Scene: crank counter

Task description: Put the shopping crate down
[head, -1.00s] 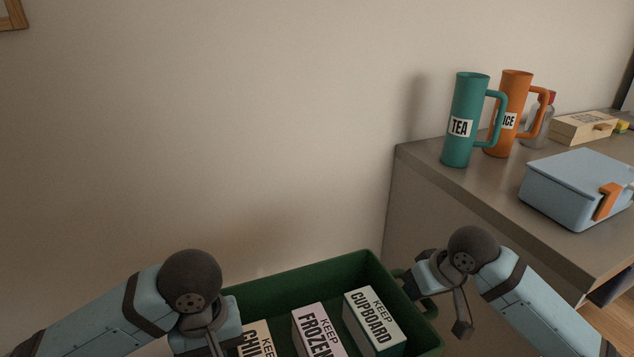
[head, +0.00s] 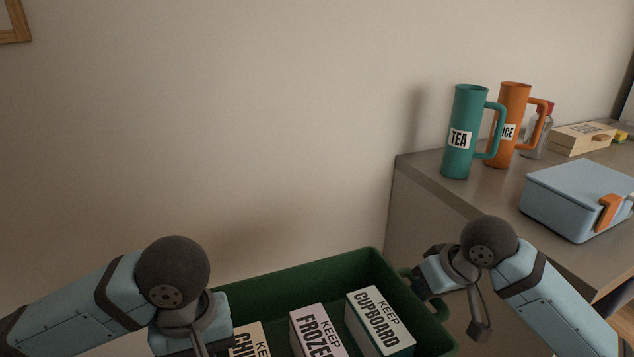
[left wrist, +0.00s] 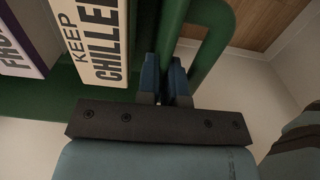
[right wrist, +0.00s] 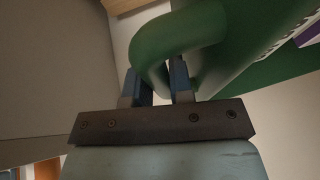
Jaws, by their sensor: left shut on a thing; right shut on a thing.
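The green shopping crate (head: 290,283) hangs between my two arms at the bottom of the head view, its lower part out of frame. Boxes marked CUPBOARD (head: 379,322), FROZEN (head: 317,332) and one partly hidden, CHILLED in the left wrist view (left wrist: 92,40), are inside it. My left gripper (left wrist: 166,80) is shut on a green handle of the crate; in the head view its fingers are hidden. My right gripper (right wrist: 157,82) is shut on the loop handle (right wrist: 150,48) at the other end; it also shows in the head view (head: 418,285).
A grey-brown counter (head: 425,177) stands right of the crate. It carries a teal TEA mug (head: 464,115), an orange ICE mug (head: 511,110), a shaker (head: 540,135), a light box (head: 580,138) and a blue lidded box (head: 575,200). A plain wall is behind.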

